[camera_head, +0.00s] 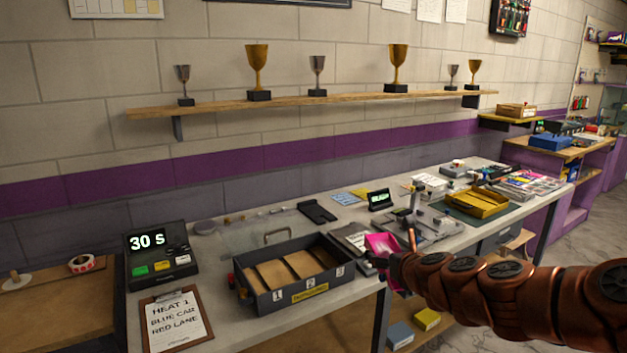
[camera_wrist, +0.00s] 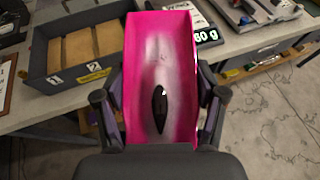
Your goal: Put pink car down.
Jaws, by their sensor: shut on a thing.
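The pink car (camera_wrist: 160,60) fills the middle of the wrist view, a bright pink body with a greyish top and a dark teardrop shape. My gripper (camera_wrist: 160,105) is shut on it, with a dark finger on each side. In the head view the pink car (camera_head: 381,246) shows at the end of my copper-coloured arm, partly hidden by my gripper (camera_head: 388,262). It is at the bench's front edge, to the right of the grey box. I cannot tell whether its underside touches anything.
A dark grey box (camera_head: 312,288) with numbered compartments stands left of the car, holding brown panels. A scale display (camera_wrist: 207,36) reading 60 g shows behind the car. A timer (camera_head: 157,250) reading 30 s and a clipboard (camera_head: 178,338) lie further left. A yellow tray (camera_head: 480,204) stands right.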

